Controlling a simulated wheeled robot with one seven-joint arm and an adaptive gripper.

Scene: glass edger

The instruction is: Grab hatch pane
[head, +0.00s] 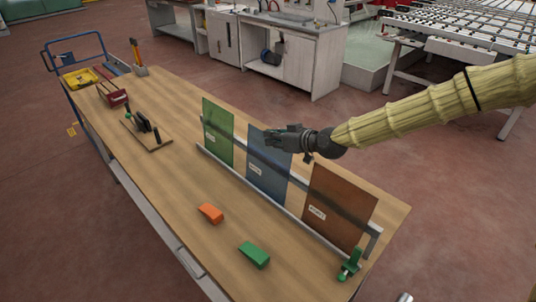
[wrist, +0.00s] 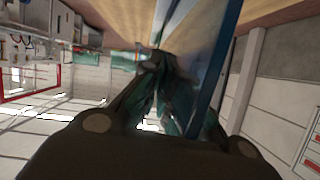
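Three tinted panes stand upright in a rack on the wooden table: a green pane (head: 218,132), a blue pane (head: 268,170) in the middle and a brown pane (head: 340,206). Each bears a small pale label too small to read, so I cannot tell which is the hatch pane. My gripper (head: 283,139) is at the upper right part of the blue pane, overlapping it in the head view. In the wrist view, the fingers (wrist: 172,98) are close to a blue pane edge (wrist: 222,68). Whether they are closed on the glass is unclear.
The metal rack rail (head: 250,194) runs along the panes, with a green clamp (head: 349,265) at its near end. An orange block (head: 210,212) and a green block (head: 254,255) lie in front. A board with a dark tool (head: 146,131) lies farther left.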

